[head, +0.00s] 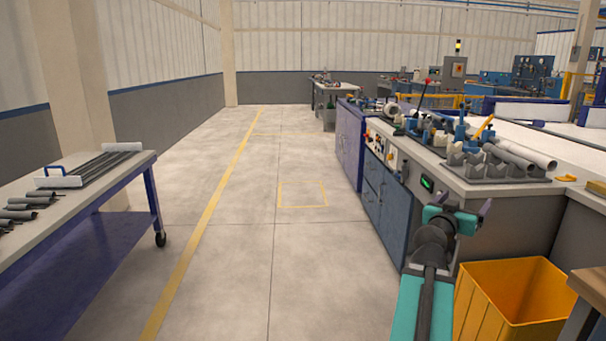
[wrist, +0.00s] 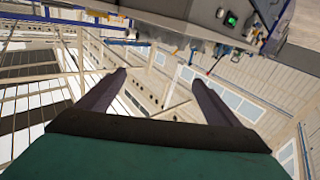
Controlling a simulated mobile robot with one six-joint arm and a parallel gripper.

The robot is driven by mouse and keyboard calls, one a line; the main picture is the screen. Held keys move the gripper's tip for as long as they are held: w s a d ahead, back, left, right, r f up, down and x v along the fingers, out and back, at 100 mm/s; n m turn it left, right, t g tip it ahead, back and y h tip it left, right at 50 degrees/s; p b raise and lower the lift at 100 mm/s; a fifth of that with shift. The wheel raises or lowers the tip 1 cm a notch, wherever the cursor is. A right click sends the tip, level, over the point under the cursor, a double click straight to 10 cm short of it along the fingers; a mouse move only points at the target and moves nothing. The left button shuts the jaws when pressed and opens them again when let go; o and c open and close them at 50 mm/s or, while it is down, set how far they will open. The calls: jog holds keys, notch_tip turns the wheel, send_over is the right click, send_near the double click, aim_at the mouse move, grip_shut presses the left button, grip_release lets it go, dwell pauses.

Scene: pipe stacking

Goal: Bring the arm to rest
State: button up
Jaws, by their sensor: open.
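My arm reaches forward from the bottom right of the head view, with teal and dark grey links. My gripper (head: 461,206) is at its end, in front of the right-hand workbench (head: 440,168) and near the yellow bin. In the wrist view my gripper (wrist: 160,78) shows two dark fingers spread wide, with nothing between them. The wrist picture is tilted and looks past the fingers toward the hall's walls and roof, with part of a bench at the top. No pipe touches the gripper.
A grey holder with light pipes (head: 520,155) stands on the right-hand bench. A yellow bin (head: 510,300) is right of my arm. At left, a wheeled table (head: 120,178) carries dark pipes (head: 25,203) and a rack (head: 100,163). The floor between is clear.

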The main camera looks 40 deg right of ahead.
jog(key=w+a+f+n+t+y+p, duration=0.2)
jog(key=w+a+f+y+p, duration=0.15)
jog(key=w+a+f, duration=0.55)
jog(key=w+a+f+n+t+y+p, duration=0.15)
jog(key=w+a+f+p, duration=0.4)
jog(key=w, duration=0.65)
jog(key=w+a+f+n+y+p, duration=0.2)
jog(key=w+a+f+y+p, duration=0.1)
jog(key=a+f, duration=0.55)
jog(key=w+a+f+n+y+p, duration=0.1)
jog(key=w+a+f+y+p, duration=0.15)
jog(key=a+f, duration=0.6)
jog(key=s+a+f+n+g+y+p, duration=0.2)
jog(key=s+a+f+p, duration=0.3)
jog(key=a, duration=0.6)
jog(key=s+a+f+n+g+y+p, duration=0.2)
jog(key=s+a+f+g, duration=0.3)
jog(key=a, duration=0.6)
jog(key=s+a+f+n+g+y+p, duration=0.1)
jog(key=s+a+f+n+g+y, duration=0.1)
jog(key=s+a, duration=0.5)
jog(key=s+a+f+n+g+y+p, duration=0.2)
jog(key=s+a, duration=0.5)
jog(key=s, duration=0.7)
notch_tip(320, 180, down, 2)
jog(key=shift+a+f+g, duration=0.1)
jog(key=shift+a+g, duration=0.25)
jog(key=shift+g, duration=0.1)
